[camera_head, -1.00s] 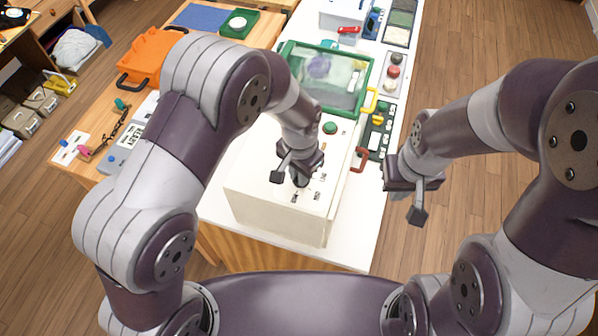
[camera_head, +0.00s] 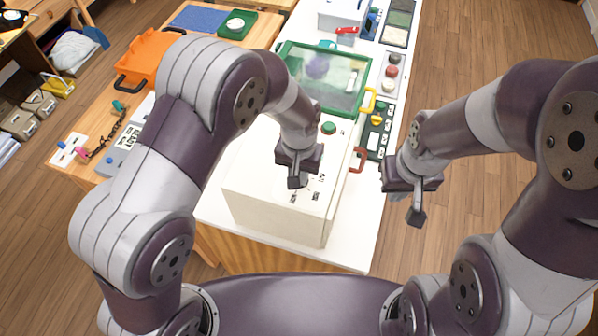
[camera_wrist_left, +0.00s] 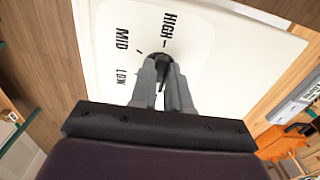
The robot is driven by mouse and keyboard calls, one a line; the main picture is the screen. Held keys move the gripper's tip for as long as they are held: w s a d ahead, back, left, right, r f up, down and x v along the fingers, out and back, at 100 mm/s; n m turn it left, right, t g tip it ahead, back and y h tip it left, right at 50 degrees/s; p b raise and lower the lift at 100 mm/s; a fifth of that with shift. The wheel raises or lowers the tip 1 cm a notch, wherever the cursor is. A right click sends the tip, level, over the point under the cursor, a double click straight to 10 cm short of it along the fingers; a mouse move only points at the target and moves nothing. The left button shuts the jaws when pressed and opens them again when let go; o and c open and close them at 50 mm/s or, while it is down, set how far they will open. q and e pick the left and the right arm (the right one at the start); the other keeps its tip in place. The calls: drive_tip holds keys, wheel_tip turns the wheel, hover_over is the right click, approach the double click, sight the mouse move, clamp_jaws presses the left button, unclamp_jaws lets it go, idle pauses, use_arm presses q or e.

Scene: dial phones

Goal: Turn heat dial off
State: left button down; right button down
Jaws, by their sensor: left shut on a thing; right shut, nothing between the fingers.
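The heat dial (camera_wrist_left: 158,62) is a small dark knob on a white panel (camera_wrist_left: 215,50) marked HIGH, MID and LOW, seen in the left wrist view. The fingers of my left gripper (camera_wrist_left: 162,78) are shut on it and hide much of it, so I cannot tell which mark it points to. In the head view my left gripper (camera_head: 297,181) is over the top of the cream-white box (camera_head: 270,212), and the dial is hidden beneath it. My right gripper (camera_head: 416,216) is shut and empty, to the right of the box, past the table edge.
A green button (camera_head: 329,128) is on the box top. A green-framed clear lid (camera_head: 335,72) stands behind it. An orange case (camera_head: 150,55) lies at the left. Floor is open at the right.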

use_arm(q)
drive_tip(key=shift+w+d+r, duration=0.1)
drive_tip(key=shift+w+r, duration=0.1)
drive_tip(key=c, duration=1.3)
unclamp_jaws()
drive_tip(key=shift+c, duration=0.2)
drive_tip(key=shift+o, duration=1.2)
drive_tip(key=shift+f, duration=0.15)
wheel_tip(320, 180, up, 13)
drive_tip(key=b, duration=0.2)
drive_tip(key=shift+f, duration=0.15)
